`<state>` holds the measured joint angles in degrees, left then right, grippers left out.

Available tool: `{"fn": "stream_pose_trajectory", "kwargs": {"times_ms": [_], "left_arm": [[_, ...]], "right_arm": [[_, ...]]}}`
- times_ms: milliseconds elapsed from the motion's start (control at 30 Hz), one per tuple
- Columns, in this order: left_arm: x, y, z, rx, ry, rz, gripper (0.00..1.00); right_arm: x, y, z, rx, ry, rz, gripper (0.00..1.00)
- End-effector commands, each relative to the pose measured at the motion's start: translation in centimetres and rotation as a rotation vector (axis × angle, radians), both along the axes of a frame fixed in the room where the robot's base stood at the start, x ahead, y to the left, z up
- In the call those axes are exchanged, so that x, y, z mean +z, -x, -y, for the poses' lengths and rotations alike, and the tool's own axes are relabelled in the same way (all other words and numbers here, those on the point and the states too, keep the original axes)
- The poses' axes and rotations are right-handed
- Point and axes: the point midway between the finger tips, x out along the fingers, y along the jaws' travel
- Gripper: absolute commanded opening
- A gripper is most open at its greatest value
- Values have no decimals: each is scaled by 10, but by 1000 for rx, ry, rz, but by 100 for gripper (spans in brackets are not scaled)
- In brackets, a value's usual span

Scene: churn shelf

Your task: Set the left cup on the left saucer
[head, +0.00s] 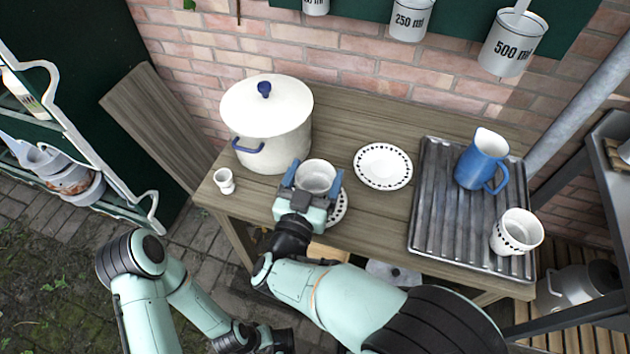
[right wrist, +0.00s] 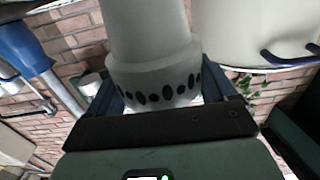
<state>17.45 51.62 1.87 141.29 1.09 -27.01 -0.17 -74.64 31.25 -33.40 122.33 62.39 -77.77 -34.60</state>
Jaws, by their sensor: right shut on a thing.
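My right gripper (head: 314,180) is shut on a white cup (head: 317,176), the left one of the two cups. In the right wrist view the cup (right wrist: 155,78) shows a band of dark ovals between the fingers. The left saucer (head: 342,208) lies on the wooden table, mostly hidden under the gripper and cup. The cup overlaps it in the head view; I cannot tell the gap between them. A second dotted saucer (head: 383,167) lies empty to the right. The other cup (head: 517,232) stands on the ribbed tray. My left arm shows at lower left, but its gripper is out of sight.
A white lidded pot (head: 268,130) stands just behind and left of the held cup. A small egg cup (head: 224,182) is near the table's left edge. The metal tray (head: 440,215) at right carries a blue jug (head: 480,163). Measuring cups (head: 410,20) hang above the table.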

Motion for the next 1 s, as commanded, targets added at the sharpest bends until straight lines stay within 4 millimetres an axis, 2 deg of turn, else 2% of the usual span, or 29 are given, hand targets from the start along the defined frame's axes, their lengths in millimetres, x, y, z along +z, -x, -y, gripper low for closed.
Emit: {"fn": "stream_pose_trajectory", "kwargs": {"times_ms": [33, 100, 467, 500, 533, 867, 1000], "left_arm": [[-6, -5, -3, 6, -6, 12, 43], [-8, -8, -4, 10, -10, 21, 43], [-7, -8, -4, 10, -10, 22, 43], [-7, -9, -4, 10, -11, 23, 43], [-7, -9, -4, 10, -11, 23, 43], [-6, -7, -3, 8, -9, 20, 43], [-1, -2, -1, 3, -2, 6, 43]], "right_arm": [[-11, 0, 0, 0, 2, -1, 51], [-15, 0, 0, 0, 1, 1, 51], [-17, 0, 0, 0, 0, 0, 51], [-17, 0, 0, 0, -1, 0, 91], [-17, 0, 0, 0, -1, 0, 100], [-11, 0, 0, 1, -2, 2, 100], [-12, 20, -7, 4, 0, -1, 100]]}}
